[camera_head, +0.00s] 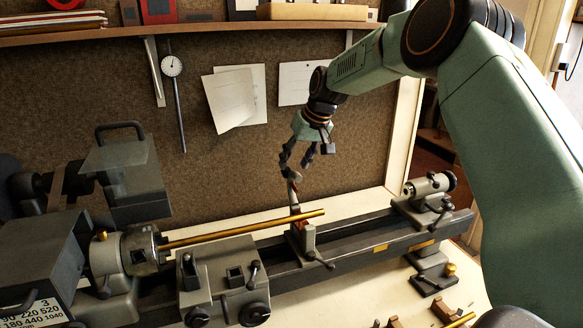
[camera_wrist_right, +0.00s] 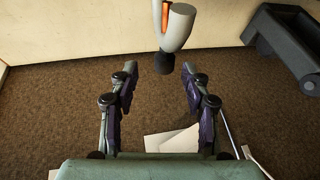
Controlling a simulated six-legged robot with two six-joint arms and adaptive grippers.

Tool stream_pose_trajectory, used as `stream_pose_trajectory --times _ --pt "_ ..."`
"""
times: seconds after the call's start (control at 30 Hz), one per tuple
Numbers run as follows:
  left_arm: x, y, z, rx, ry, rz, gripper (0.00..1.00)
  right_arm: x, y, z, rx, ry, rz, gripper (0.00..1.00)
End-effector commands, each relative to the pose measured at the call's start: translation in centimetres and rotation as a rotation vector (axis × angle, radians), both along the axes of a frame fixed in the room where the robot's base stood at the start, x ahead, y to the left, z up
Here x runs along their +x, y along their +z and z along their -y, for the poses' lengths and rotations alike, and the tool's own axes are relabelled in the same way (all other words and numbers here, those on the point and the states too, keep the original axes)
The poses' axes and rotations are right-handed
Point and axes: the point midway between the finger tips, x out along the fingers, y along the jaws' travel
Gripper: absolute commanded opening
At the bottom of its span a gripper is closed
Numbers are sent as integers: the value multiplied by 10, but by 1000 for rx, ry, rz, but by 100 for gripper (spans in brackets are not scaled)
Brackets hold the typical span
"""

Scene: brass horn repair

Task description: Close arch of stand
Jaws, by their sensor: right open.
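The stand (camera_head: 303,240) sits on the lathe bed right of the middle, around a long brass tube. Its arch (camera_head: 293,188) appears raised, rising above the tube. In the right wrist view the arch (camera_wrist_right: 178,28) is a grey curved piece with an orange inset and a black knob at its end. My right gripper (camera_head: 297,163) is just above the arch, pointing down, open and empty. In the right wrist view its two fingers (camera_wrist_right: 161,66) are spread, with the black knob between or just beyond their tips; contact cannot be told. My left gripper is not in view.
The brass tube (camera_head: 240,230) runs from the chuck (camera_head: 140,250) over the carriage (camera_head: 222,280) to the stand. The tailstock (camera_head: 428,190) is at the bed's right end.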

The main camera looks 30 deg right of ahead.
Motion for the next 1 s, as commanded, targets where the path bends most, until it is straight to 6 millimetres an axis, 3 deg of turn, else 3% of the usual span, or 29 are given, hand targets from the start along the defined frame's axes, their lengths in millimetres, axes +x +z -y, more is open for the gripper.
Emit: stream_pose_trajectory --times 0.3,0.63,1.0 --pt "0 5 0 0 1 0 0 14 -30 -4 -1 -2 -1 48" --pt "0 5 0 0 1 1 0 15 -32 -5 -1 -4 0 47" --pt "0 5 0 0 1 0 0 15 -32 -6 -1 -4 0 15"
